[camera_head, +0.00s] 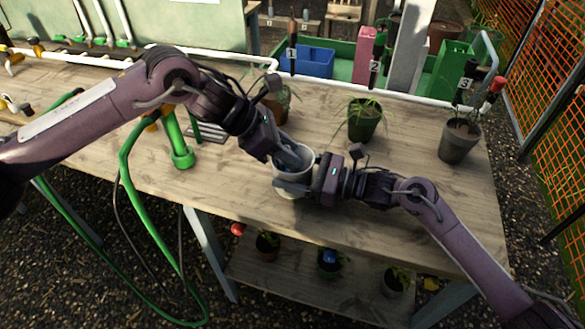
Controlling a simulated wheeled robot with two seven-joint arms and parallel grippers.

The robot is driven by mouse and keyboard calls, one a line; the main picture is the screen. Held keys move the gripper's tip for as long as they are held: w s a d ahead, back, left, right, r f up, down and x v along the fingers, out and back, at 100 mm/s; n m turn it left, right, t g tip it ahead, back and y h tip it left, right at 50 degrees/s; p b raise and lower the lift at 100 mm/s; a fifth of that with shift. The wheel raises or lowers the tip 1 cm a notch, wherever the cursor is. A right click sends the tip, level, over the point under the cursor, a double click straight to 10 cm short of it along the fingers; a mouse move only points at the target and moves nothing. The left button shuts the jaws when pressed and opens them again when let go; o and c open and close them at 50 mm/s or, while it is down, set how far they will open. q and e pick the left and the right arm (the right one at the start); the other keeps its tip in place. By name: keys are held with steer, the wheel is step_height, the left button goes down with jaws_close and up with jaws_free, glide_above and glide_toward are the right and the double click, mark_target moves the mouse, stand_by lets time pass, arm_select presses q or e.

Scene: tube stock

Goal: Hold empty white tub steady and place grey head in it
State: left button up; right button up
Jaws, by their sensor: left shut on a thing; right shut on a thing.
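The white tub (292,187) stands upright near the front middle of the table. My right gripper (308,184) is shut on the tub's right side. My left gripper (286,157) reaches down from the upper left, with its fingertips at the tub's mouth. It is shut on a small grey thing, apparently the grey head, which the fingers and the tub's rim mostly hide. I cannot tell whether the head touches the tub's bottom.
Potted plants stand behind the tub (363,122) and at the right (459,139). A white pipe (400,95) runs along the back.

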arm_select(q)
steer(key=o, duration=1)
steer(key=shift+a+r, duration=0.1)
steer(key=v, duration=1.1)
steer(key=shift+a+r, duration=0.25)
arm_select(e)
steer(key=o, duration=1.1)
steer(key=shift+c, duration=0.2)
steer(key=v, duration=1.2)
